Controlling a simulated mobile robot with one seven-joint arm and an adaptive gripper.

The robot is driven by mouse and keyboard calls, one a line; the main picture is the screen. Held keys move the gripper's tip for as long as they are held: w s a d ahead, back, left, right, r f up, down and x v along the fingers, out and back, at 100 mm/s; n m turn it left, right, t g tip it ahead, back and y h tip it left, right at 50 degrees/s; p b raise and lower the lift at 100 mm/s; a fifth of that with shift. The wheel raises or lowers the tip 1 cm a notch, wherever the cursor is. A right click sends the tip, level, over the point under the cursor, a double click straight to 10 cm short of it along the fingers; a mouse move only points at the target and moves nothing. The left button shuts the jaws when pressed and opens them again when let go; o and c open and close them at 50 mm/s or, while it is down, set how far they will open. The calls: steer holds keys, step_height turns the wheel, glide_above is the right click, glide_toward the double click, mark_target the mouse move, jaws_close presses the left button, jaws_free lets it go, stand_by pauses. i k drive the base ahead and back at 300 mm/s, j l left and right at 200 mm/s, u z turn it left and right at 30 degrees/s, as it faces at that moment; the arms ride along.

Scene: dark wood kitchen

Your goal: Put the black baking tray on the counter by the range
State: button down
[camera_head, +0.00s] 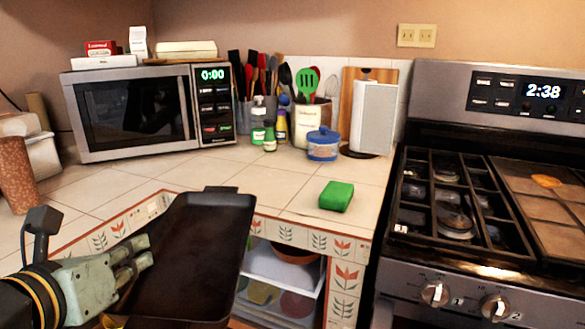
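The black baking tray (190,255) is in the lower left of the head view, in front of the counter's tiled front edge. My gripper (140,252) is at the tray's left side, with its fingers at the rim. The fingers look closed on that rim, though the tray hides part of the contact. The tray's far end overlaps the counter edge in the picture. I cannot tell whether it touches the counter. The tiled counter (285,188) runs left of the range (470,205), with bare tiles near the range.
A green sponge (336,196) lies near the counter's front edge by the range. A microwave (145,110) is at left. Open shelves (280,275) are below.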

mark_target(247, 173)
steer(key=i+l, duration=0.25)
steer(key=i, duration=0.25)
steer(key=i+l, duration=0.25)
steer(key=i, duration=0.25)
